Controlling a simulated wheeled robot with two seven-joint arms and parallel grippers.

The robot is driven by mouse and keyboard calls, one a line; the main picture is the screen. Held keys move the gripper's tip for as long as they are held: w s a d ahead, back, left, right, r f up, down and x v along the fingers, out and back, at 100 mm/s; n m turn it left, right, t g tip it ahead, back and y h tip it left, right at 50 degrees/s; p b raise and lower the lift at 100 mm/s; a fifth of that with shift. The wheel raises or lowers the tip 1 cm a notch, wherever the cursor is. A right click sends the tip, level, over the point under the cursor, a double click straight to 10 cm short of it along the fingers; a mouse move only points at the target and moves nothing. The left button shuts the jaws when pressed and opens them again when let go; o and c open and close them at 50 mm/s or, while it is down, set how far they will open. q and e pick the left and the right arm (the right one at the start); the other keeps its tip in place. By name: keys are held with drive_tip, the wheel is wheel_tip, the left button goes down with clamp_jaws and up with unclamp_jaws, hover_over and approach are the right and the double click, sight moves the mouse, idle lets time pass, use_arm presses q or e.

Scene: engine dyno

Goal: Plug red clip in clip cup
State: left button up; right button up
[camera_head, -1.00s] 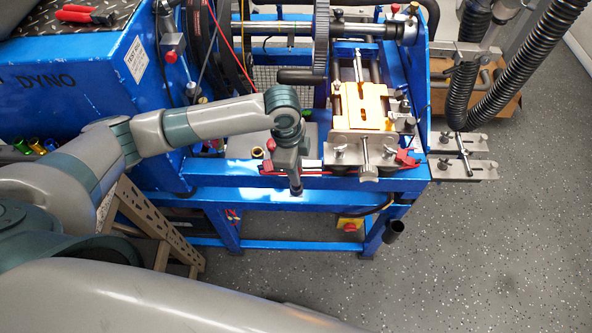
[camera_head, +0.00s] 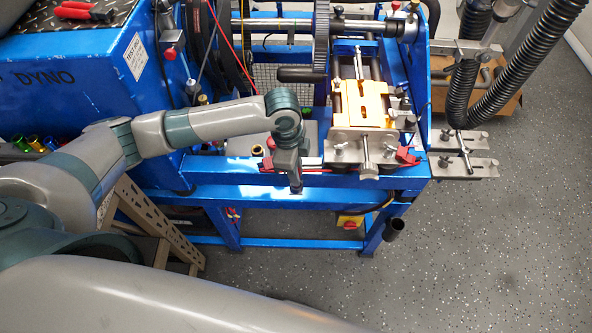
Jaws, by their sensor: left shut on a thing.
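My left gripper (camera_head: 295,187) points down over the front beam of the blue dyno bench. It is shut, and red material shows right at its left side, a red clip (camera_head: 268,163). The jaws themselves are too small and hidden to show the grip clearly. A second red clip (camera_head: 407,156) lies at the right end of the metal plate. A small cup with a yellow rim (camera_head: 257,149) stands just left of the gripper; whether it is the clip cup I cannot tell. A grey arm of mine crosses the bottom, but my right gripper is out of view.
The blue bench (camera_head: 300,205) carries a clamp with a yellow block (camera_head: 366,104) right of the gripper. Coloured cups (camera_head: 35,143) sit at the left. Red-handled pliers (camera_head: 84,11) lie on the bench top. Black hoses (camera_head: 508,75) hang at the right. The floor at the lower right is clear.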

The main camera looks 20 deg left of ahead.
use_arm(q)
drive_tip(key=shift+f, duration=0.85)
drive_tip(key=o, duration=0.9)
drive_tip(key=shift+r, duration=0.1)
drive_tip(key=shift+r+p, duration=3.7)
drive_tip(key=shift+p, duration=0.2)
